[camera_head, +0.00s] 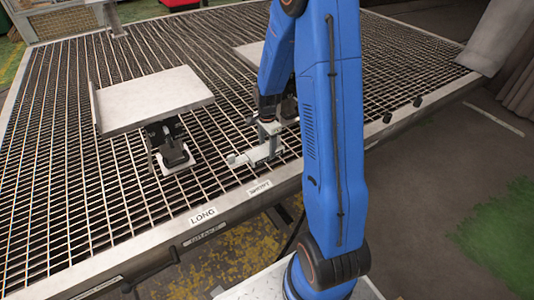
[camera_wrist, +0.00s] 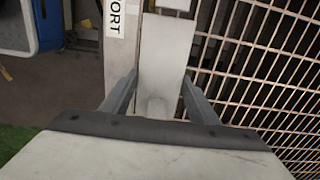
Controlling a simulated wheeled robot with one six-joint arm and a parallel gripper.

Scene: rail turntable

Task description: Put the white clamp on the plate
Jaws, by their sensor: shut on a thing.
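The white clamp (camera_head: 262,153) is a pale, angular piece at the front edge of the grated table, behind the SHORT label. My gripper (camera_head: 270,129) is above it and shut on it. In the wrist view the clamp (camera_wrist: 165,50) runs up between the two grey fingers of my gripper (camera_wrist: 160,78). I cannot tell whether the clamp touches the grate. A pale flat plate (camera_head: 150,98) with a raised left edge stands on a dark support to the left of my gripper. Another pale plate (camera_head: 248,52) lies farther back, partly hidden by my arm.
The metal grate (camera_head: 60,170) covers the table, with open grate between the clamp and the left plate. The LONG label (camera_head: 202,215) and SHORT label (camera_head: 259,188) sit on the front rim. A grey curtain (camera_head: 510,50) hangs at the right.

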